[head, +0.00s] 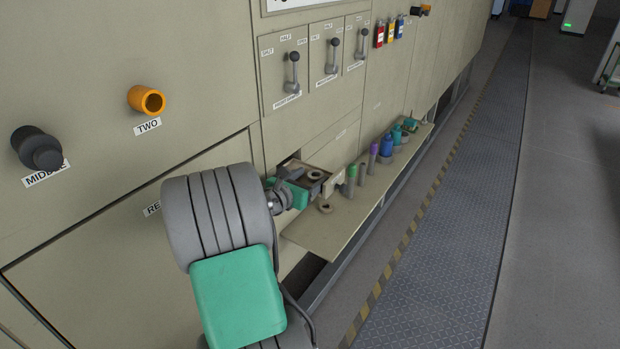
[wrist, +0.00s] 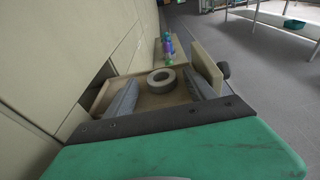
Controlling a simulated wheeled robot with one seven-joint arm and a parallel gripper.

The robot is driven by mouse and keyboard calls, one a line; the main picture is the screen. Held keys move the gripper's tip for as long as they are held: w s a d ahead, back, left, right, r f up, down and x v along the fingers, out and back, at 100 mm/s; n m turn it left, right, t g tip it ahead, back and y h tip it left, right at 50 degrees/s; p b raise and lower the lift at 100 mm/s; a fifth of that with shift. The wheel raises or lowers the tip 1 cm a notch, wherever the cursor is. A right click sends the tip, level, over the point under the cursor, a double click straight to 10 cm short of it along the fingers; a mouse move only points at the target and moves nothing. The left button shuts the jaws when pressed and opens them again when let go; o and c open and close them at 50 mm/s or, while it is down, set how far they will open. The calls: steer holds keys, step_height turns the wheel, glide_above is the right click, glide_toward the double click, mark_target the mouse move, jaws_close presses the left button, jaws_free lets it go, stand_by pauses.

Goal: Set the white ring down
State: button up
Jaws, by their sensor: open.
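A pale grey-white ring (wrist: 161,80) lies flat inside a shallow tan open drawer (wrist: 98,98) in the wrist view. My gripper (wrist: 163,86) is open, with its two grey fingers spread to the left and right of the ring and a gap on each side. In the head view my gripper (head: 292,176) is at the drawer by the machine wall, partly hidden by my arm. A round pale ring (head: 315,174) shows in that drawer.
The drawer front with a dark knob (wrist: 224,70) stands up right of my fingers. Along the narrow shelf (head: 328,231) stand a green-topped cylinder (head: 351,174), a purple-topped one (head: 373,158) and blue bottles (head: 386,146). The shelf's near end is bare. Levers (head: 294,72) project from the wall above.

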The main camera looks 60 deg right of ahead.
steer(key=shift+r, duration=0.15)
steer(key=b+v, duration=0.1)
steer(key=v, duration=1.1)
